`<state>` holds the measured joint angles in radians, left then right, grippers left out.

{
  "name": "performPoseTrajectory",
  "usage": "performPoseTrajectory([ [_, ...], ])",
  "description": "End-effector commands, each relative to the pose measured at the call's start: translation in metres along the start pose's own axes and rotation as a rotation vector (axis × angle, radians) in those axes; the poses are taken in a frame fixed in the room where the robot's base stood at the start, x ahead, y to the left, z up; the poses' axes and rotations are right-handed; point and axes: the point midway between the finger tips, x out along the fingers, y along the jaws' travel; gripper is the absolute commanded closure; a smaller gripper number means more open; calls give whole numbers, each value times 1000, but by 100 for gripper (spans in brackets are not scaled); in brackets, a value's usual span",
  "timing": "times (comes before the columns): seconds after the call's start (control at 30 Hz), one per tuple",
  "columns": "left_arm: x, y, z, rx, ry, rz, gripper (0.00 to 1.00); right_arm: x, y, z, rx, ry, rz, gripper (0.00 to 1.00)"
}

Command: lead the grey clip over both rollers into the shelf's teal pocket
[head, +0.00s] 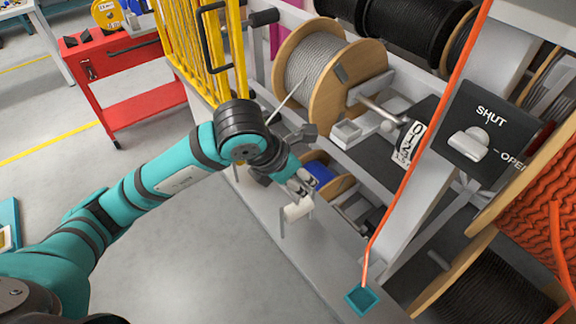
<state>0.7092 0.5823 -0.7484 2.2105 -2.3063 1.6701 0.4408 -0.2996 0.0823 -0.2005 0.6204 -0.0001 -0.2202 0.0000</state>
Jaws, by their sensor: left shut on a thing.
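A pale grey cable (287,98) runs from a wooden reel (325,82) down to my left wrist and disappears behind it. My left gripper (301,181) is shut at the ledge's inner side; the grey clip in it is mostly hidden and cannot be made out clearly. Just below the fingertips is a white roller (297,210) on a thin post; I cannot tell whether the gripper touches it. The other roller is not clearly visible. The teal pocket (362,299) sits farther along the shelf ledge, lower right, apart from the gripper. My right gripper is out of view.
An orange cable (414,149) comes down in front of the shelf post to the teal pocket. A switch panel marked SHUT and OPEN (484,139) is at right. Yellow bars (194,46) and a red cart (118,62) stand behind. The ledge (325,262) between roller and pocket looks clear.

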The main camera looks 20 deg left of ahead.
Motion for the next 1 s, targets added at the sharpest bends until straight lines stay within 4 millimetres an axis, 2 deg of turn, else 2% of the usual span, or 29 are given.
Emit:
performPoseTrajectory([
  [0.3,0,-39,1,2,-4,-1,100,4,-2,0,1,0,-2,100],
  [0.5,0,-59,0,2,-2,-1,100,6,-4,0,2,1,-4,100],
  [0.7,0,-68,0,1,-1,0,100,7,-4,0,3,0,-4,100],
  [1.0,0,-70,0,0,-1,1,100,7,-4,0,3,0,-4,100],
])
